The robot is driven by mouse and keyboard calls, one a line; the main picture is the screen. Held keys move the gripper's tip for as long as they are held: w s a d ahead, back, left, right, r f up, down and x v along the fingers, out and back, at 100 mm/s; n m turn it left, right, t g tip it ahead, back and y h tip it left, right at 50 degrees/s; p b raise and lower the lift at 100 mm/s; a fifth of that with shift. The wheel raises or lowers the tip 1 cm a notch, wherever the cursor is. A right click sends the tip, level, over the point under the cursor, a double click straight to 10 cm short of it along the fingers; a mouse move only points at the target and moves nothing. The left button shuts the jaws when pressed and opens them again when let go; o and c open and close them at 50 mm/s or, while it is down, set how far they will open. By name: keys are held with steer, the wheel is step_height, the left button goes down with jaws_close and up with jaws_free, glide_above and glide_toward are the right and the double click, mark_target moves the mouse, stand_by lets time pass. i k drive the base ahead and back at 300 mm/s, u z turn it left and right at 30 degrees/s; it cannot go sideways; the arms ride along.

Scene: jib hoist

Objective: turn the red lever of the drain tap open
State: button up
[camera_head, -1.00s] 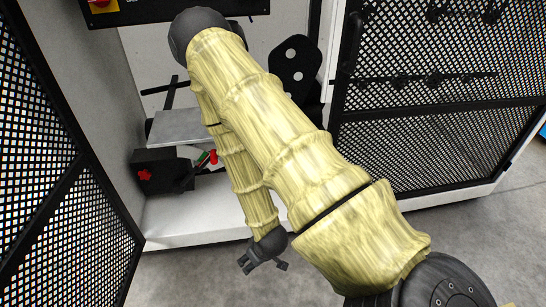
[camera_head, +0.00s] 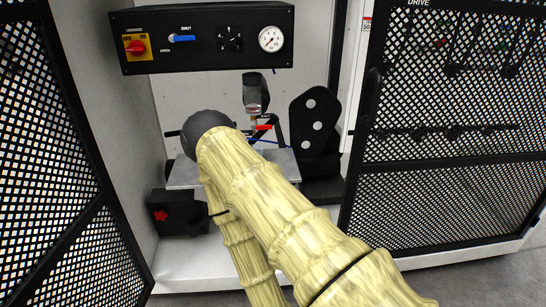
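A small red bar (camera_head: 263,127) shows below a dark grey upright cylinder-shaped fitting (camera_head: 255,92), above the back of a grey shelf plate (camera_head: 184,175). It looks like the red lever, but it is too small to tell how it is turned. My pale yellow arm crosses the picture in front of the shelf and hides much of it. My gripper is out of the picture; the forearm runs down past the lower edge. The small red and green part seen earlier under the shelf is hidden behind my arm.
A black control panel (camera_head: 200,56) with a red knob (camera_head: 136,47), a blue switch and a gauge (camera_head: 270,39) hangs above. A black box with a red star knob (camera_head: 160,215) sits lower left. Mesh doors stand left (camera_head: 45,150) and right (camera_head: 440,190).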

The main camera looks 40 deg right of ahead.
mark_target(254, 126)
steer(key=z, duration=2.15)
steer(key=k, duration=1.15)
steer(key=u, duration=1.5)
steer(key=i, duration=1)
steer(key=u, duration=0.05)
